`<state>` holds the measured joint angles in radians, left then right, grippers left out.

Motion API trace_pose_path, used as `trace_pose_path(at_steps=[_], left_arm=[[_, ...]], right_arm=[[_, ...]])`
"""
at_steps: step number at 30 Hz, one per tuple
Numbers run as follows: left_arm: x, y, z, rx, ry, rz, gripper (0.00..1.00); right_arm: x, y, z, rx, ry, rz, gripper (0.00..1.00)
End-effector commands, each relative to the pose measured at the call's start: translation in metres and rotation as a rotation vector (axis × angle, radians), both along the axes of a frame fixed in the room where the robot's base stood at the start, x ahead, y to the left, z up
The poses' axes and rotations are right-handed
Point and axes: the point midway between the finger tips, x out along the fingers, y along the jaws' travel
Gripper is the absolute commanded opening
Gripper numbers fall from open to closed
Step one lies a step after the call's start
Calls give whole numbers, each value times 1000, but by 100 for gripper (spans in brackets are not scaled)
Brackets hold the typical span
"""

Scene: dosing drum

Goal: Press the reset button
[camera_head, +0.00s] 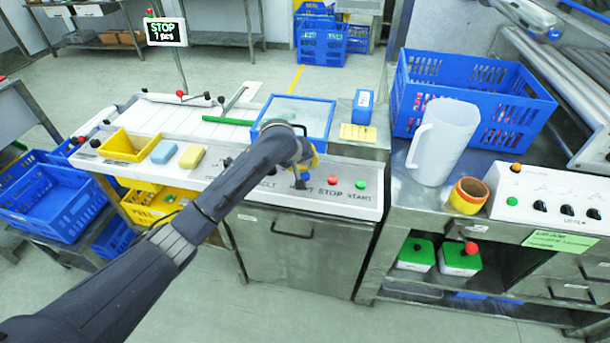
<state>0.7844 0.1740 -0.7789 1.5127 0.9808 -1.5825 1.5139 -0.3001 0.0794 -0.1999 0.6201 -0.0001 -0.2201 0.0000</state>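The white control panel (250,192) runs along the front of the workbench. It bears a red button (332,182) over the word STOP and a green button (360,184) over the word START. My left gripper (301,182) points down at the panel just left of the red button. Its wrist and fingers cover that part, so a reset button there cannot be made out. Whether the fingers are shut, or touch the panel, cannot be told. My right gripper is not in view.
A blue-rimmed tray (322,104) lies behind the gripper. Yellow (192,157) and blue (163,152) blocks sit left on the panel. A white jug (440,140), an orange-yellow cup (468,195) and a blue crate (535,101) stand on the right bench. A sign (166,32) reads STOP.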

Motion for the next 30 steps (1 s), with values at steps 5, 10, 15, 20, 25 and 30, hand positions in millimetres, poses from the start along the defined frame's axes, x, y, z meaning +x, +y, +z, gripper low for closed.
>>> trace_pose_path(at_steps=[5,10,15,20,25,30], left_arm=[[0,0,0,0,0,0,0],[0,0,0,0,0,0,0],[0,0,-3,1,1,0,0],[0,0,-7,0,1,0,0],[0,0,-9,0,0,0,0],[0,0,-9,0,0,0,0]], right_arm=[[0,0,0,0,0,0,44],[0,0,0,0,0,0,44],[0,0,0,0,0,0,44],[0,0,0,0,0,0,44],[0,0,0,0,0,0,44],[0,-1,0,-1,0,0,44]])
